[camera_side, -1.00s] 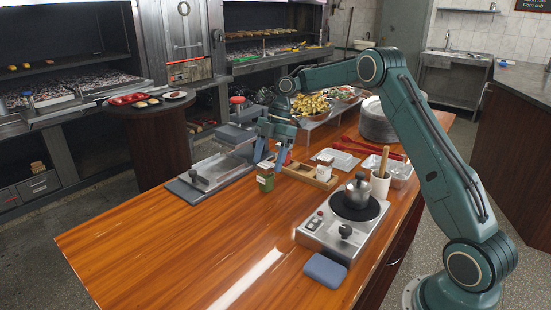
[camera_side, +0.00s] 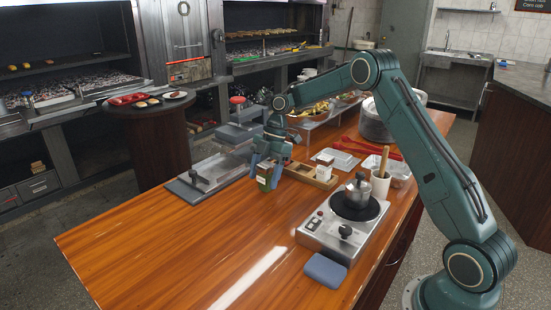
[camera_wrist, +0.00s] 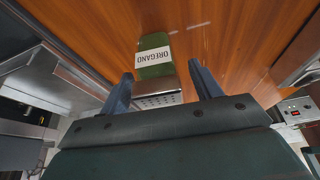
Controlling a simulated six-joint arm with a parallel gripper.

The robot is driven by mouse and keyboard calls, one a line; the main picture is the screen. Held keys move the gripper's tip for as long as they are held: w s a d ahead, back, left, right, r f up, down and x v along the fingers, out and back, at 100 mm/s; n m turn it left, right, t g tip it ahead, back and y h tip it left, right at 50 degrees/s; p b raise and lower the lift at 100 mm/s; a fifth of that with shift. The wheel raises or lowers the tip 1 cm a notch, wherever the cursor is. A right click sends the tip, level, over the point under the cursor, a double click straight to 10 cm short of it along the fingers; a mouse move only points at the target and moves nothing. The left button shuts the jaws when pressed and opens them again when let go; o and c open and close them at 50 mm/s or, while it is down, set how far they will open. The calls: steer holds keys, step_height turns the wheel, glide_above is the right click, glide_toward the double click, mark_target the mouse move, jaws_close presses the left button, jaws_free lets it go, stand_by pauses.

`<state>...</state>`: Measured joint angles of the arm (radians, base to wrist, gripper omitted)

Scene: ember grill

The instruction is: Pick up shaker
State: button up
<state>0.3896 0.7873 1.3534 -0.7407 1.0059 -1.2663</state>
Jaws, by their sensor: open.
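The shaker (camera_side: 266,175) stands upright on the wooden counter, a small green container with a white label. In the wrist view the shaker (camera_wrist: 155,60) shows its label reading OREGANO and a perforated metal top. My gripper (camera_side: 264,163) is at the shaker's upper part in the side view. In the wrist view my gripper (camera_wrist: 163,82) is open, with one blue finger on each side of the shaker's top end. Gaps show between the shaker and both fingers, the right one wider near the tip. In the side view the fingers partly cover the shaker.
A wooden box (camera_side: 318,181) with small items stands just right of the shaker. A metal press with a blue-grey base (camera_side: 192,190) is at left. The counter's front left (camera_side: 150,240) is clear.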

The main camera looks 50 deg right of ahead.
steer(key=c, duration=1.1)
steer(key=shift+r, duration=0.2)
steer(key=shift+r, duration=4.8)
steer(key=shift+d+r+m, duration=0.1)
steer(key=shift+m, duration=0.2)
